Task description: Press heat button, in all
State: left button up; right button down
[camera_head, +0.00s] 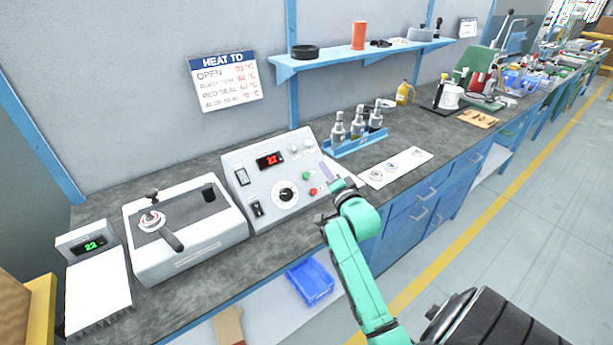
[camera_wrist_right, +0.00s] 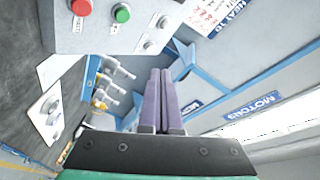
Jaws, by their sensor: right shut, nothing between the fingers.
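The control box (camera_head: 275,180) stands on the bench with a red display (camera_head: 270,160), a black dial (camera_head: 286,195), a green button (camera_head: 306,176) and a red button (camera_head: 313,191). Which button is the heat button cannot be read. The green button (camera_wrist_right: 121,13) and red button (camera_wrist_right: 82,7) also show at the top of the right wrist view. My right gripper (camera_head: 327,172) is shut and empty at the box's right side, close to the buttons. Its purple fingers (camera_wrist_right: 163,75) lie together, below and right of the green button in the wrist view. My left gripper is not in view.
A blower unit (camera_head: 185,230) and a small green-display device (camera_head: 95,265) stand left of the box. A blue rack of nozzles (camera_head: 355,145) and a white sheet (camera_head: 396,166) lie to its right. A shelf (camera_head: 360,54) hangs above. A blue bin (camera_head: 310,282) sits below.

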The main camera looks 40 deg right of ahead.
aim_at(306, 176)
jog(key=w+f+b, duration=0.2)
jog(key=f+b, duration=0.1)
jog(key=b, duration=0.1)
jog(key=w+f+b, duration=0.3)
jog(key=b, duration=0.1)
jog(key=shift+w+d, duration=0.1)
jog(key=shift+w, duration=0.15)
jog(key=shift+w+f, duration=0.2)
jog(key=shift+w, duration=0.2)
dwell(1.4)
jog(key=shift+w+f, duration=0.25)
jog(key=shift+w, duration=0.05)
jog(key=shift+w+f+b, duration=0.2)
jog(key=shift+f+b, duration=0.1)
jog(key=shift+b, duration=0.2)
dwell(0.4)
jog(key=shift+s+r+p, duration=0.55)
jog(key=shift+p, duration=0.55)
